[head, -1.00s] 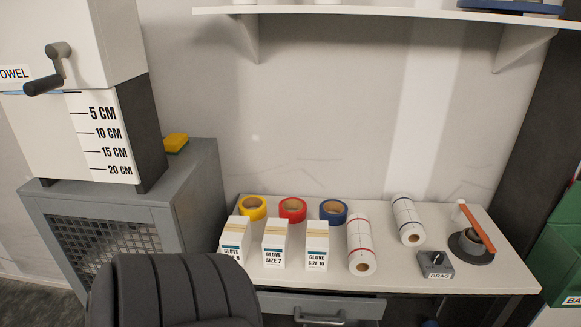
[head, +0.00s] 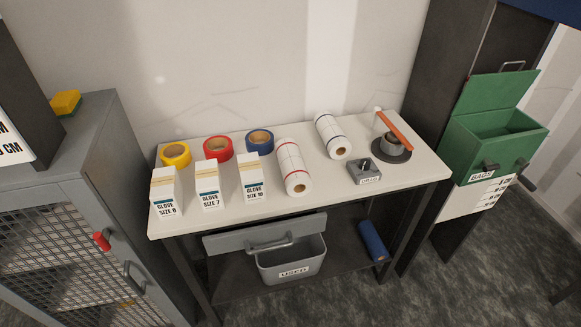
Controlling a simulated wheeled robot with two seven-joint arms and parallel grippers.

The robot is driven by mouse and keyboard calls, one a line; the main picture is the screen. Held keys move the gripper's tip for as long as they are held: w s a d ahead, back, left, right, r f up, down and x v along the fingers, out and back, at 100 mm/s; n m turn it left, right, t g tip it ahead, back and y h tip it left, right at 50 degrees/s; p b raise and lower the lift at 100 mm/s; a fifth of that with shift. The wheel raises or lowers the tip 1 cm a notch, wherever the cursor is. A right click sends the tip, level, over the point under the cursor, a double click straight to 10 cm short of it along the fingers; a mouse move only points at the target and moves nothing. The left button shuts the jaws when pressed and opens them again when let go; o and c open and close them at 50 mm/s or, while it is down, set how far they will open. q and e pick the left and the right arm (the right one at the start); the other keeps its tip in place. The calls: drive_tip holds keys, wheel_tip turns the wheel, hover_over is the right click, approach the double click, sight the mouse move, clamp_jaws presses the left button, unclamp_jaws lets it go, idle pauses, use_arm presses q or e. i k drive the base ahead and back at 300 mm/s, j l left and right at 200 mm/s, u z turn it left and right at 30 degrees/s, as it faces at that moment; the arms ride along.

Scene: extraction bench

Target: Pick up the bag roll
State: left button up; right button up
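No roll is labelled as the bag roll. A blue roll (head: 373,241) lies on the lower shelf under the bench, at its right end. A white roll with red lines (head: 293,167) and a white roll with dark blue lines (head: 332,136) lie on the bench top, right of the middle. A green bin labelled BAGS (head: 497,127) stands at the right with its lid up; I see no roll in it. Neither of my grippers is in view.
The bench top (head: 345,186) also holds glove boxes (head: 209,187), tape rolls (head: 218,149), a DRAG block (head: 365,173) and a round dark stand with an orange arm (head: 391,147). A grey cabinet (head: 75,190) stands left.

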sight(297, 179)
drive_tip(key=k+l+z, duration=0.2)
drive_tip(key=l, duration=0.25)
drive_tip(key=l+z, duration=0.15)
drive_tip(key=l, duration=0.3)
drive_tip(key=k+l+z, duration=0.2)
drive_tip(key=l, duration=0.3)
drive_tip(key=i+j, duration=0.05)
